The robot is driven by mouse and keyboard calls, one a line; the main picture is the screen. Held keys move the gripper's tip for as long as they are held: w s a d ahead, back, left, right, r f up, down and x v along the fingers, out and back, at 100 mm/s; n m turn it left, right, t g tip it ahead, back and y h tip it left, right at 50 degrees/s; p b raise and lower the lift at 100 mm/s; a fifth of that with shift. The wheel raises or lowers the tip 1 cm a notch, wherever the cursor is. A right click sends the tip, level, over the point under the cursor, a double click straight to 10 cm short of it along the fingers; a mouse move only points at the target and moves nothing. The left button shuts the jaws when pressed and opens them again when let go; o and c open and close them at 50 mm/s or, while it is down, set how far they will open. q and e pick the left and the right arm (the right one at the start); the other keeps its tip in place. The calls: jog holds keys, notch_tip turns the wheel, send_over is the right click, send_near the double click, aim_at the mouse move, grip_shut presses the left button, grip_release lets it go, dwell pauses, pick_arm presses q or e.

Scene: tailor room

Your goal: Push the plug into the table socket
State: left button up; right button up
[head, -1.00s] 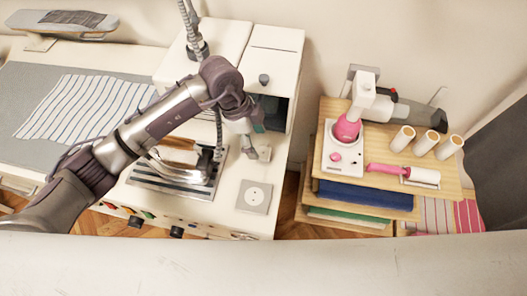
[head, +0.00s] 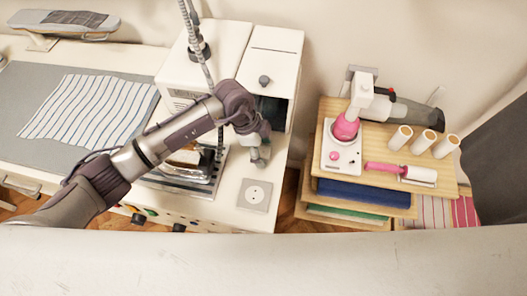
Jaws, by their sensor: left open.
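The table socket (head: 255,195) is a light square plate with a round face, set on the white table top near its front right corner. The small pale grey plug (head: 264,153) sits just behind the socket, apart from it. My left gripper (head: 258,146) reaches in from the left, points down and is open right at the plug. Its fingers partly cover the plug, so I cannot tell whether they touch it. My right gripper is not in view.
A steam iron (head: 190,168) rests on a striped metal stand left of the socket, partly under my arm. A white cabinet (head: 272,65) stands behind. A wooden shelf (head: 320,140) with pink tools is at right, across a floor gap.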

aim_at(267, 152)
pick_arm(q)
jog(key=c, duration=1.2)
jog(key=shift+o, duration=0.2)
jog(key=shift+r, duration=0.1)
jog(key=shift+w+r, duration=0.1)
jog(key=shift+r, duration=0.45)
notch_tip(267, 152, up, 3)
jog(key=shift+f+b, duration=0.15)
jog(key=shift+b, duration=0.65)
jog(key=s+d+r+b, duration=0.3)
jog(key=s+d+r, duration=0.4)
jog(key=d, duration=0.2)
jog(key=shift+d, duration=0.2)
jog(key=shift+w+a, duration=0.1)
